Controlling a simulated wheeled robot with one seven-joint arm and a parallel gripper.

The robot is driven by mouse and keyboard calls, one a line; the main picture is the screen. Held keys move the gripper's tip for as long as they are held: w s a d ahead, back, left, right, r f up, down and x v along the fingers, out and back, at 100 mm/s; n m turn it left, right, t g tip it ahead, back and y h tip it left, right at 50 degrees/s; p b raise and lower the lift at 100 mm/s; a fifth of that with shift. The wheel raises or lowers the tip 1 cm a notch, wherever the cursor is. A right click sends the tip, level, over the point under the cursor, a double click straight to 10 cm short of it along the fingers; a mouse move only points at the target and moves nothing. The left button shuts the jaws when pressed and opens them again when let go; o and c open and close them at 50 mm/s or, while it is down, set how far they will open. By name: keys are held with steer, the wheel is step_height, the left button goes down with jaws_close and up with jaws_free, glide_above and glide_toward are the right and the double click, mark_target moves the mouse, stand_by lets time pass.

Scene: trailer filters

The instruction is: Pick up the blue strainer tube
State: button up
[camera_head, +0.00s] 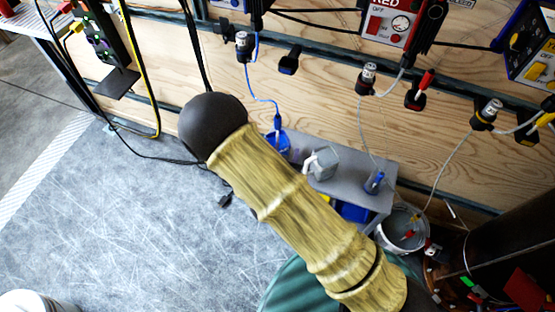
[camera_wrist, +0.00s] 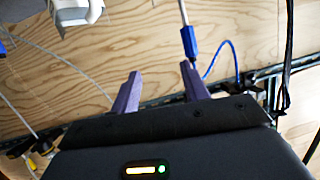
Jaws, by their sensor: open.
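In the wrist view my gripper (camera_wrist: 161,84) has its two purple fingers spread apart, with only plywood visible between them. A slim blue tube-like piece (camera_wrist: 188,42) with a pale stem and a blue cable shows just beyond the right fingertip; I cannot tell whether they touch. In the head view a small blue piece (camera_head: 277,122) hangs at the end of a blue cable by a blue container. Another short blue tube (camera_head: 374,182) stands on the grey shelf (camera_head: 352,193). I cannot tell for sure which is the strainer tube. My arm hides my gripper in the head view.
Cabled probes hang in holders on the plywood wall (camera_head: 330,117) under red and blue instruments. A white jug-like container (camera_head: 321,164) stands on the shelf. A bucket (camera_head: 404,230) with cables is at the right. The scratched grey floor (camera_head: 110,215) at left is mostly clear.

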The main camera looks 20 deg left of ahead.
steer(key=s+a+f+n+t+y+b, duration=0.2)
steer(key=s+a+f+t, duration=0.1)
steer(key=s, duration=0.1)
steer(key=shift+s+f, duration=0.25)
steer(key=shift+f, duration=0.05)
steer(key=shift+a, duration=0.15)
steer(key=b, duration=0.1)
glide_toward(277, 127)
steer(key=w, duration=0.4)
steer(key=w+a, duration=0.1)
steer(key=w, duration=0.1)
steer(key=shift+w, duration=0.1)
